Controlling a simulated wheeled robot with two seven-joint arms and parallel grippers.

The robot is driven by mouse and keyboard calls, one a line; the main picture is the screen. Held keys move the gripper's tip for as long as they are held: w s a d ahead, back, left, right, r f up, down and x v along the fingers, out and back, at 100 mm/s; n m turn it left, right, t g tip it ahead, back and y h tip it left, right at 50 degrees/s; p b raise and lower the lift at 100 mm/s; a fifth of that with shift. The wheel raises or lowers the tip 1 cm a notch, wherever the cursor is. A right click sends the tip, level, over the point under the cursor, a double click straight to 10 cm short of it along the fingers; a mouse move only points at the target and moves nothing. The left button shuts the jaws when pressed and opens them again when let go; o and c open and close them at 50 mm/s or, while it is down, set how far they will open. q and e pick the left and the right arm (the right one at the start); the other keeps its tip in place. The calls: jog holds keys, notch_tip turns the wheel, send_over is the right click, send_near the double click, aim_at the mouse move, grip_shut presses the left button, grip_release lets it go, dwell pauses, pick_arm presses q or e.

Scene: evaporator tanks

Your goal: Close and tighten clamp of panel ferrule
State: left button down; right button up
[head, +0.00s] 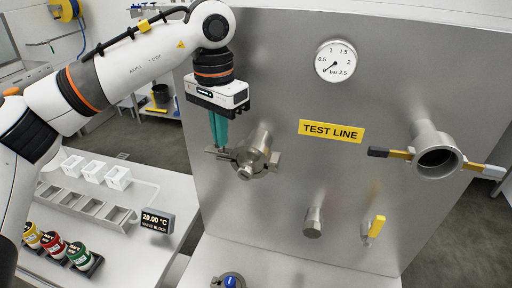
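The panel ferrule (259,142) is a metal stub standing out from the steel panel (300,190), left of the TEST LINE label. A metal clamp (246,160) sits at its front end, with parts sticking out left and right. I cannot tell whether the clamp is fully closed. My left gripper (220,146) points down, its teal fingers close together, tips at or just above the clamp's left-hand part. I cannot tell whether they touch or grip it. My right gripper is not in view.
A pressure gauge (336,61) is at the panel's top. A wide open pipe (437,158) with side handles juts out at right. Below are a short stub (314,223) and a yellow-handled valve (376,227). A bench (130,240) with colored jars (78,254) is at left.

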pick_arm(q)
jog(key=shift+m, duration=0.3)
jog(key=shift+m, duration=1.1)
jog(key=c, duration=2.1)
grip_release()
jog(key=o, duration=0.5)
jog(key=shift+o, duration=0.2)
